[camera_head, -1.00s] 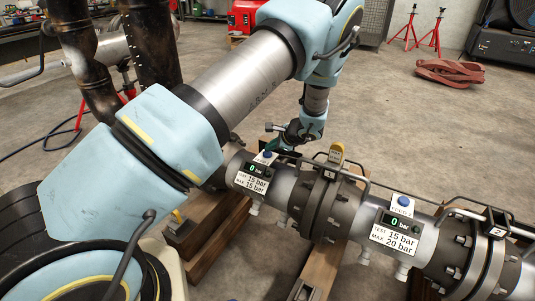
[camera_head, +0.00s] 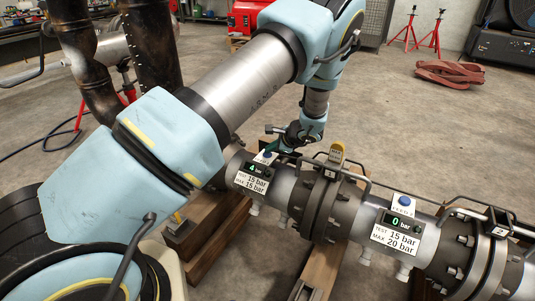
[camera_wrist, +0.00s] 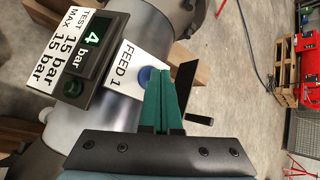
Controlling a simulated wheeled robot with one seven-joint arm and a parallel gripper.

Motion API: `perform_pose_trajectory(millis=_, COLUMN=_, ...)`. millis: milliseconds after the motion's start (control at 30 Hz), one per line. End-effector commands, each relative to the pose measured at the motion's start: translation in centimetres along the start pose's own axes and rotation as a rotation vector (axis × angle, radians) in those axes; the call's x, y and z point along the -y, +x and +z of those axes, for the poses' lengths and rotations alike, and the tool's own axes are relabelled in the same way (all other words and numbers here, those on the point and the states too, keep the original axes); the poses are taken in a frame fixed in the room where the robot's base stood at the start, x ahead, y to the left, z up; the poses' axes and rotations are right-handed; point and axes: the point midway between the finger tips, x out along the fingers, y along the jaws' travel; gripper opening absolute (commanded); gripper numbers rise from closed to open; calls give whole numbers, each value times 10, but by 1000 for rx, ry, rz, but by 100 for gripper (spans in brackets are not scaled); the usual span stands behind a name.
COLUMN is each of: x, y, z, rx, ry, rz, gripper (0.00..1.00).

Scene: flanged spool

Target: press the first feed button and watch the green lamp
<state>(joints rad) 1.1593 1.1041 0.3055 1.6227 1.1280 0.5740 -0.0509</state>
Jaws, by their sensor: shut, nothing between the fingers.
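The first feed button is a blue button (camera_wrist: 145,74) on a white FEED 1 plate (camera_wrist: 124,66) on the near pipe spool. My gripper (camera_wrist: 161,72) has green fingers, shut and empty, with their tips at the button and partly covering it. In the head view my gripper (camera_head: 272,149) is at this button. Whether the button is pushed in is hard to see. The display (camera_head: 254,169) beside it reads 4 bar, over a label of TEST 15 bar, MAX 15 bar. The round green lamp (camera_wrist: 73,87) beside the display looks dark.
A second spool to the right has a blue button (camera_head: 404,201) and a display (camera_head: 396,221) reading 0 bar. Wooden beams (camera_head: 325,268) lie beneath.

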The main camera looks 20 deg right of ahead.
Motion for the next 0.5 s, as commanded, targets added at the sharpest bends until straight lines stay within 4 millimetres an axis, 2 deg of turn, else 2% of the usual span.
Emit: perform_pose_trajectory(millis=500, x=6, y=-9, z=6, rx=-1, ry=0, rz=0, gripper=0)
